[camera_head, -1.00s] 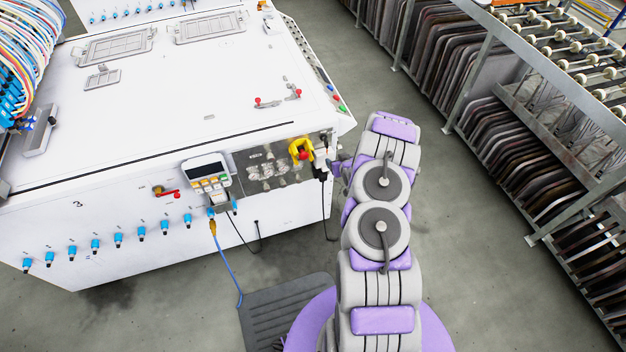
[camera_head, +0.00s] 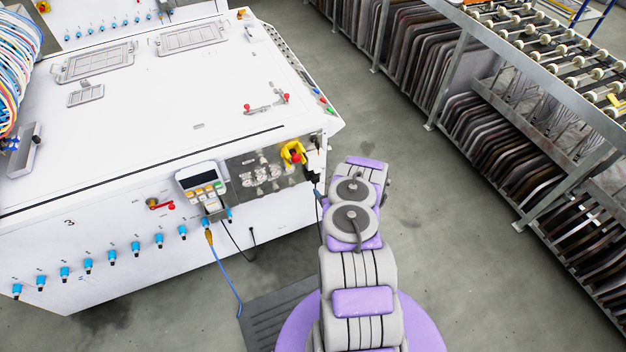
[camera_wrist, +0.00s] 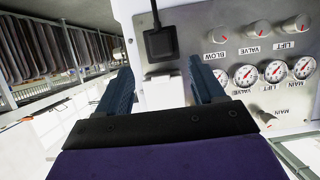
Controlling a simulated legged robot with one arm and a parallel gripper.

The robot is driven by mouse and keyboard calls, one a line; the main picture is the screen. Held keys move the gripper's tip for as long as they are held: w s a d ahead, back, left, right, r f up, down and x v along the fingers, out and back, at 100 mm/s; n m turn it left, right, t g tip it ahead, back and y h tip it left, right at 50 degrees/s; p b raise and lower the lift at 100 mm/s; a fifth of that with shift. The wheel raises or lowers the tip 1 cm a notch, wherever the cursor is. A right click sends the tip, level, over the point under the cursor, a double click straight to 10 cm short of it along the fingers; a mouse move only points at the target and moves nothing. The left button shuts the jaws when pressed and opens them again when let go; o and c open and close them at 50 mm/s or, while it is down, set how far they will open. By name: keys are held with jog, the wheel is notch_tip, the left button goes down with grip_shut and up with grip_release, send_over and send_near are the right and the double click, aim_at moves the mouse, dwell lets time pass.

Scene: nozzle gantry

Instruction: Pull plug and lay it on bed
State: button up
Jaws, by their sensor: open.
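The black plug (camera_wrist: 160,42) with its cable sits at a white socket block (camera_wrist: 163,80) on the machine's front panel. In the head view the plug (camera_head: 312,175) is a small dark shape at the panel's right end, its cable hanging down. My gripper (camera_wrist: 160,67) is open, with one finger on each side of the white block and plug area. Nothing is held between the fingers, and I cannot tell whether they touch the block. In the head view my arm hides the gripper. The white bed (camera_head: 180,120) is the machine's broad flat top.
Gauges and valve knobs (camera_wrist: 272,72) lie right of the gripper in the wrist view. A yellow-and-red switch (camera_head: 293,154) and a keypad box (camera_head: 202,180) are on the panel. Red-tipped levers (camera_head: 267,103) stand on the bed. A rack (camera_head: 500,110) stands right, beyond open floor.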

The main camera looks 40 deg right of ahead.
aim_at(317, 180)
jog(key=shift+w, duration=0.1)
jog(key=b+x, duration=0.6)
jog(key=shift+w+d+f+b, duration=0.1)
jog(key=shift+w+f+b, duration=0.15)
jog(key=shift+w+b, duration=0.05)
jog(key=shift+b+x, duration=0.45)
jog(key=shift+x, duration=0.6)
jog(key=shift+w+r+p, duration=0.1)
jog(key=shift+r+p, duration=0.05)
jog(key=shift+p, duration=0.3)
dwell(0.3)
jog(key=c, duration=0.9)
jog(key=o, duration=1.2)
jog(key=p+v, duration=0.5)
jog(key=v, duration=1.2)
jog(key=shift+s+p, duration=0.2)
jog(key=shift+p, duration=0.2)
